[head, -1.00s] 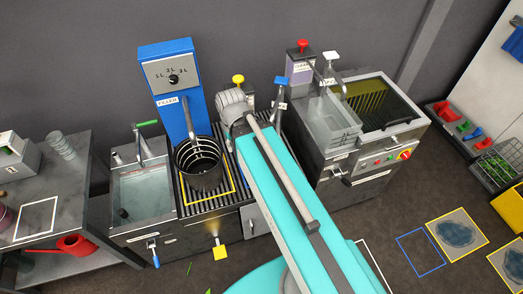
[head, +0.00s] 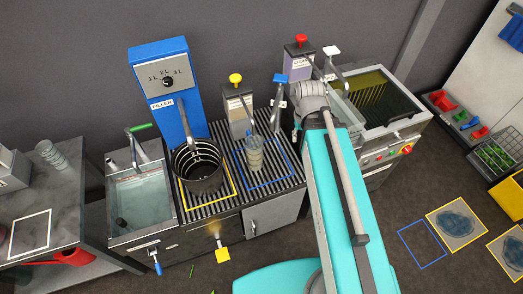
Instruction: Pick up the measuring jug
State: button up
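A clear, banded, cup-like vessel, which looks like the measuring jug (head: 255,156), stands upright inside the blue-outlined square on the slatted rack. It is under a blue-topped tap, and the marks on it are too small to read. My arm reaches up the picture to the right of this vessel, with its grey wrist near the basin on the right. My gripper's fingers are hidden behind the arm, so I see neither their opening nor anything held.
A black bucket (head: 197,170) stands in the yellow square, left of the clear vessel, below the blue filler post (head: 166,85). A yellow-topped dispenser (head: 238,108) stands behind. A water-filled sink (head: 142,198) is further left. Stacked grey cups (head: 50,154) stand on the left table.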

aim_at(254, 143)
jog(key=z, duration=1.65)
jog(key=k, duration=0.75)
jog(key=u, duration=0.55)
